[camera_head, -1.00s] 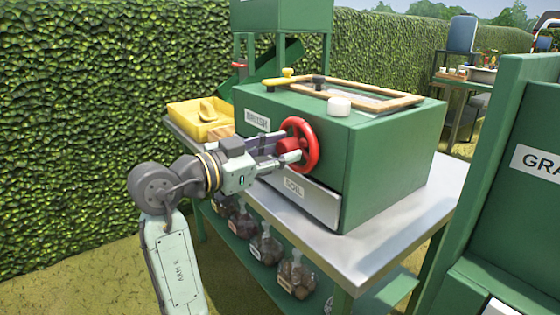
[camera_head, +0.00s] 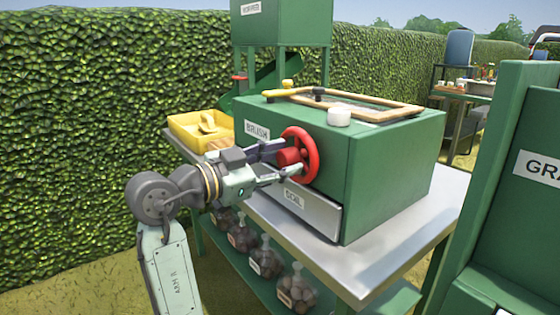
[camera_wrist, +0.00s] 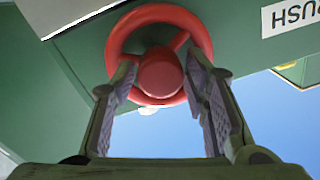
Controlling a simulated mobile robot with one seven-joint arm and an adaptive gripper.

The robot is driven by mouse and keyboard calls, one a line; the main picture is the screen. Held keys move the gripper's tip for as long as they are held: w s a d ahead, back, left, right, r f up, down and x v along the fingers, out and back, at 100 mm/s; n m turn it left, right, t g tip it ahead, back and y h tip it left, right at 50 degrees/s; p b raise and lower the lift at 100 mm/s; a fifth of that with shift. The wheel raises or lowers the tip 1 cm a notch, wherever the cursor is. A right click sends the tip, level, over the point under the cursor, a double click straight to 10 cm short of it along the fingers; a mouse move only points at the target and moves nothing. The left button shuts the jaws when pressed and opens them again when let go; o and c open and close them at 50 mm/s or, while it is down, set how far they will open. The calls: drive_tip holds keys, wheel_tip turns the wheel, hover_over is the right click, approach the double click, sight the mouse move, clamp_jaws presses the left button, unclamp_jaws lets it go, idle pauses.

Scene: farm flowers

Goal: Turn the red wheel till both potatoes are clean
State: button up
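The red wheel (camera_head: 301,156) is on the front of the green box labelled BRUSH (camera_head: 385,170), above a drawer labelled SOIL. My gripper (camera_head: 286,160) is at the wheel, with its fingers on either side of the red hub. In the wrist view, the wheel (camera_wrist: 193,25) is seen head-on. The fingers of my gripper (camera_wrist: 161,72) stand apart around the hub, with their tips close to its sides; a narrow gap seems to show. A wood-framed window (camera_head: 410,109) is on top of the box. I cannot make out any potatoes through it.
A yellow tray (camera_head: 183,133) with a yellowish object in it stands at the left end of the metal table (camera_head: 385,262). Several filled bags (camera_head: 264,262) sit on the shelf below. A green cabinet (camera_head: 510,230) stands close on the right. A hedge runs behind.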

drive_tip(key=shift+o, duration=1.1)
drive_tip(key=v, duration=1.2)
